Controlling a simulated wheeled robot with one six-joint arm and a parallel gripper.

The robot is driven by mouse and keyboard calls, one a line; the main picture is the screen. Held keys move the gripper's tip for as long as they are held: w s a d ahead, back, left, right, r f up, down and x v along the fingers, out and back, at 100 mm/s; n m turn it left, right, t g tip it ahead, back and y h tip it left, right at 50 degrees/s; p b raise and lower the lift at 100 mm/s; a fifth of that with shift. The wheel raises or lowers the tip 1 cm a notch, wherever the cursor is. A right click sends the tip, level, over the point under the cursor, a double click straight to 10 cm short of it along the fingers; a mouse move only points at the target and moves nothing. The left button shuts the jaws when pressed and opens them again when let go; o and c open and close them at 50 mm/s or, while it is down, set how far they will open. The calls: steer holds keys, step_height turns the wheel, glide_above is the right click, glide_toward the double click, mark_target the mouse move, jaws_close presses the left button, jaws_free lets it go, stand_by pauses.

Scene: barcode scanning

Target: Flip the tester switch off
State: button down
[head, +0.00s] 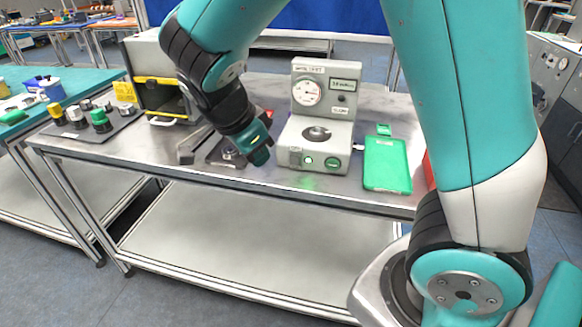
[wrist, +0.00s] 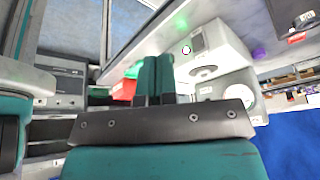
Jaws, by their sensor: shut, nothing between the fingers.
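The tester (head: 322,115) is a light grey unit with a round dial gauge (head: 308,92), a small display, and a dark round seat on its lower base. I cannot tell which part is the switch. My gripper (head: 260,157) points down just left of the tester's front corner, with its fingers shut and empty. In the wrist view the shut fingers (wrist: 155,78) show beside the tester (wrist: 220,50), apparently apart from it.
A green tablet-like board (head: 387,164) lies right of the tester on the metal table (head: 220,178). A grey box with yellow trim (head: 153,80) stands at the left, near a dark tray of coloured knobbed parts (head: 88,128). Free room lies before the table's front edge.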

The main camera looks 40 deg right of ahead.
mark_target(295, 160)
steer(key=w+d+f+m+h, duration=0.1)
steer(key=m, duration=0.2)
steer(key=w+f+m+h, duration=0.1)
steer(key=m, duration=0.1)
steer(key=w+d+m+h+b, duration=0.1)
steer(key=m, duration=0.2)
steer(key=shift+d+f+m+g, duration=0.3)
steer(key=shift+f, duration=0.1)
steer(key=d+f+p, duration=0.1)
steer(key=d+f, duration=0.1)
steer(key=d, duration=0.1)
steer(key=w+d+f+p, duration=0.1)
steer(key=d+f, duration=0.1)
steer(key=d+f+p, duration=0.1)
steer(key=d+f, duration=0.2)
steer(key=shift+w+d, duration=0.3)
steer(key=shift+d, duration=0.05)
steer(key=shift+w+d+f, duration=0.1)
steer(key=shift+w+d, duration=0.25)
steer(key=shift+d, duration=0.05)
